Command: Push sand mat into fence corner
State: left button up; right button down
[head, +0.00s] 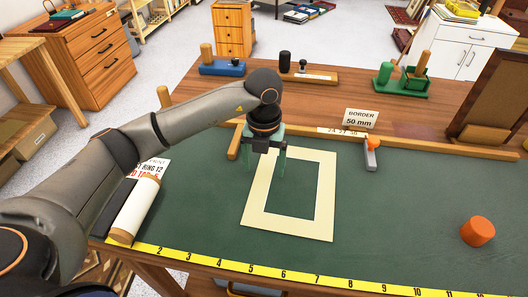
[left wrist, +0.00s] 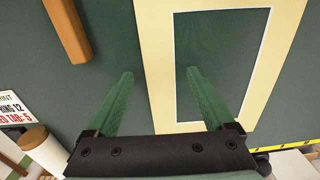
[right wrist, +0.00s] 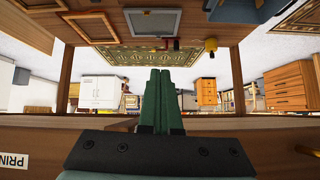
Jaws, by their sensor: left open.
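The sand mat (head: 322,198) is a cream frame with a rectangular opening. It lies slightly turned on the green table top; it also shows in the left wrist view (left wrist: 162,60). The fence has a long wooden back rail (head: 432,149) and a short left rail (head: 235,142). A gap of green shows between mat and left rail. My left gripper (head: 265,168) is open and empty, pointing down at the mat's left border. One finger is over the green outside, the other over the opening; contact cannot be told. My right gripper (right wrist: 160,78) is shut and empty, away from the mat.
A yellow measuring tape (head: 300,276) runs along the front edge. A white roll (head: 135,208) and a printed card (head: 152,170) lie at left. A grey tool with orange knob (head: 371,153) sits at the back rail, near the border sign (head: 360,119).

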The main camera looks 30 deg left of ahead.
pick_arm(q)
jog(key=shift+f, duration=0.3)
jog(key=shift+c, duration=0.2)
grip_shut()
dwell(0.4)
